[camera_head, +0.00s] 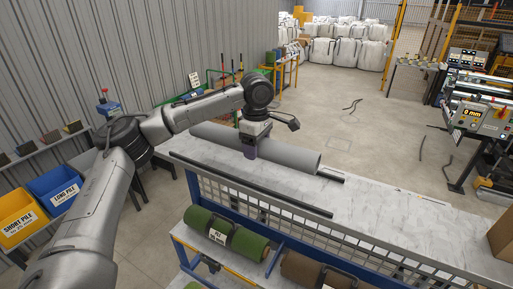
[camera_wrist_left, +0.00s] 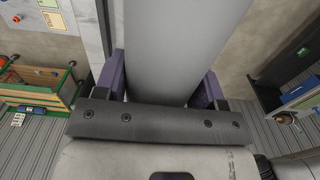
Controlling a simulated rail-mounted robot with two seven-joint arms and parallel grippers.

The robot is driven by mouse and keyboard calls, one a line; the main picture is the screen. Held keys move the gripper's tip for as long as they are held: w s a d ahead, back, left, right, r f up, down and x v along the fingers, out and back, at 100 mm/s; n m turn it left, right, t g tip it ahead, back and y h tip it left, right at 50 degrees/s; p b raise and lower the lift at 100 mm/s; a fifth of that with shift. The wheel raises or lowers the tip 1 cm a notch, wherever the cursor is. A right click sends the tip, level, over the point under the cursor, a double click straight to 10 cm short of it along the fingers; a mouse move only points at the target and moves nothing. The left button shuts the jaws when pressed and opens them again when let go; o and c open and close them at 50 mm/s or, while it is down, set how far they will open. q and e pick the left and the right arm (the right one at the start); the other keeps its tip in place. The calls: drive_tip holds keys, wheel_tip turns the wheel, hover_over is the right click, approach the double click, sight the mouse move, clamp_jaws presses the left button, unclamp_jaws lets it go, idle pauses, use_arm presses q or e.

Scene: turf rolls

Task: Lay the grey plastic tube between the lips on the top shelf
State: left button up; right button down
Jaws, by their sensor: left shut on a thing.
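In the left wrist view, the purple fingers (camera_wrist_left: 162,88) stand on both sides of the tube (camera_wrist_left: 180,45). The front black lip (camera_head: 255,188) shows clear of the tube. The rear lip (camera_head: 331,176) shows only beyond the tube's right end; the rest is hidden. I cannot tell whether the tube touches the shelf. My right gripper is not in view.
A cardboard box (camera_head: 502,236) is at the shelf's right. Blue (camera_head: 54,189) and yellow (camera_head: 20,217) bins stand at left.

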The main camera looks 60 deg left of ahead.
use_arm(q)
drive_tip(key=shift+f+b, duration=0.5)
drive_tip(key=shift+f, duration=1.15)
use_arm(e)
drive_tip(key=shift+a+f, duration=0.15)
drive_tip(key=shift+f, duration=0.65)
use_arm(q)
drive_tip(key=o, duration=1.1)
